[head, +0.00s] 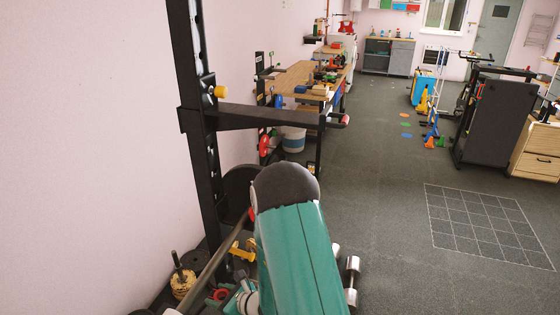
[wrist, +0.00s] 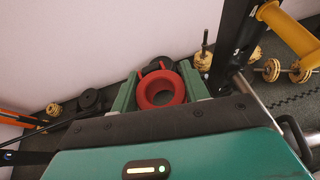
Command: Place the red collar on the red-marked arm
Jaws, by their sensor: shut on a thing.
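The red collar (wrist: 160,77) is a thick ring held between the two green fingers of my gripper (wrist: 161,90), one finger on each side, with its hole facing the wrist camera. In the head view, the red collar (head: 220,294) shows low, at my gripper (head: 228,298), beside the lower part of the rack and partly hidden by my arm. A black arm (head: 265,117) juts right from the rack post, with a red mark (head: 345,120) at its tip. The collar is well below and apart from it.
The black rack post (head: 200,150) stands near the wall with a yellow knob (head: 220,91). A barbell (head: 215,260) slants across its lower part. Dumbbells (head: 352,272) and plates lie on the floor. A workbench (head: 300,78) stands behind.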

